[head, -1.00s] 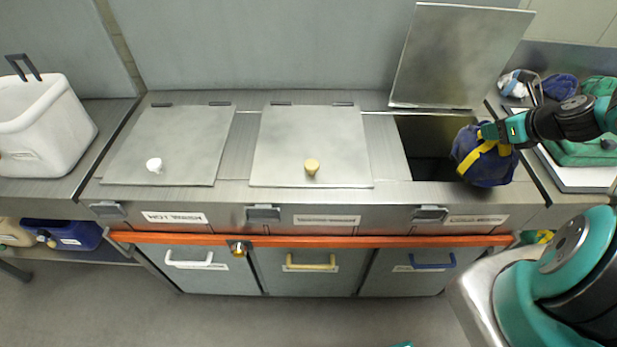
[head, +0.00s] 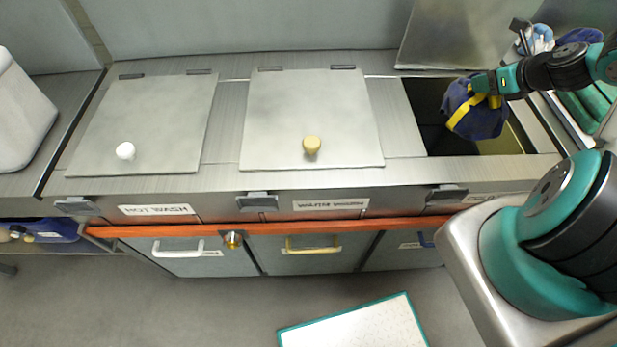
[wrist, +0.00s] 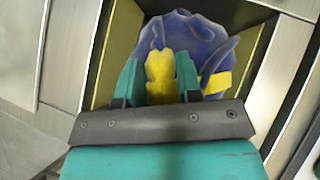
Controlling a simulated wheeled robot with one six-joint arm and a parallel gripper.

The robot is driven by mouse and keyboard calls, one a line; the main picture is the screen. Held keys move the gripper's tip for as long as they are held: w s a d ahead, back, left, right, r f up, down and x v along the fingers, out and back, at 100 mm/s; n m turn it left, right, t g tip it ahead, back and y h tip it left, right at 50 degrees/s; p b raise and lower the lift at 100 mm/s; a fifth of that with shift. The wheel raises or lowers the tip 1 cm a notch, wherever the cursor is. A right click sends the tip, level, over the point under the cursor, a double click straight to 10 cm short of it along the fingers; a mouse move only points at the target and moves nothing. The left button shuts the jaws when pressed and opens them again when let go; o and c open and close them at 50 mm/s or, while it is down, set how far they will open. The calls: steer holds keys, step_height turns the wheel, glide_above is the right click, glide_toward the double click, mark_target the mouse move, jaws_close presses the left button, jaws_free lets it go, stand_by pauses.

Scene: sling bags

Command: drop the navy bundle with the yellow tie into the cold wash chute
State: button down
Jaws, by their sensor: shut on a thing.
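The navy bundle with the yellow tie (head: 472,112) hangs from my gripper (head: 490,88) over the open chute (head: 427,104) at the right of the steel counter. My gripper is shut on the yellow tie at the top of the bundle. In the wrist view the bundle (wrist: 200,40) sits beyond my fingers (wrist: 160,82), with the chute walls (wrist: 118,45) around it. The open chute's lid (head: 440,35) stands raised behind it. The label below this chute is mostly hidden by my arm.
Two closed lids, one with a white knob (head: 125,151) above a hot wash label (head: 157,210) and one with a tan knob (head: 312,145), lie left. An orange rail (head: 270,226) runs along the front. Other bundles (head: 580,95) lie at the far right. A white bin (head: 22,115) stands far left.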

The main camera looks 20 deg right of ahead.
steer(key=shift+f+b, duration=0.35)
steer(key=shift+f, duration=0.35)
steer(key=c, duration=0.7)
jaws_free()
steer(key=shift+s, duration=0.1)
steer(key=v, duration=1.7)
steer(key=shift+s+r, duration=0.1)
steer(key=shift+r, duration=0.1)
